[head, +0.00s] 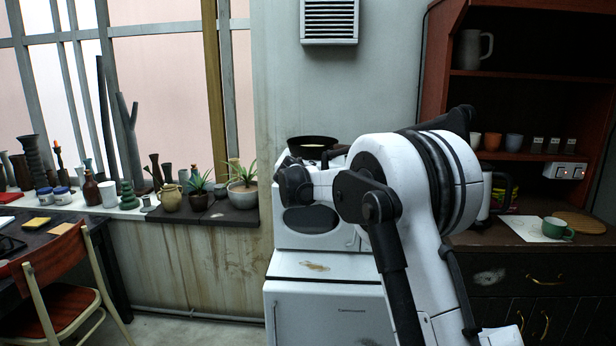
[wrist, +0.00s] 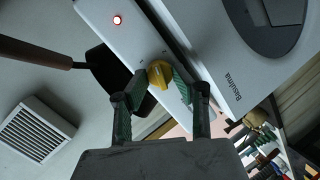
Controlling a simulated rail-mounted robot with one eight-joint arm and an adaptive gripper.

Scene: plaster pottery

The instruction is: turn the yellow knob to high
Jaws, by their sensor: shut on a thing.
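The yellow knob (wrist: 160,73) is on the white front panel of an appliance (wrist: 110,12) in the wrist view. My gripper (wrist: 162,82) has its two green-padded fingers closed on the knob, one on each side. A red light (wrist: 117,20) is lit on the same panel. In the head view the white appliance (head: 290,240) stands behind my arm. The knob and fingertips are hidden there by my arm.
A dark pan (head: 312,142) sits on top of the appliance. A white fridge-like cabinet (head: 322,315) is under it. Potted plants (head: 242,190) stand on the ledge to the left. A green mug (head: 557,228) is on the counter to the right.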

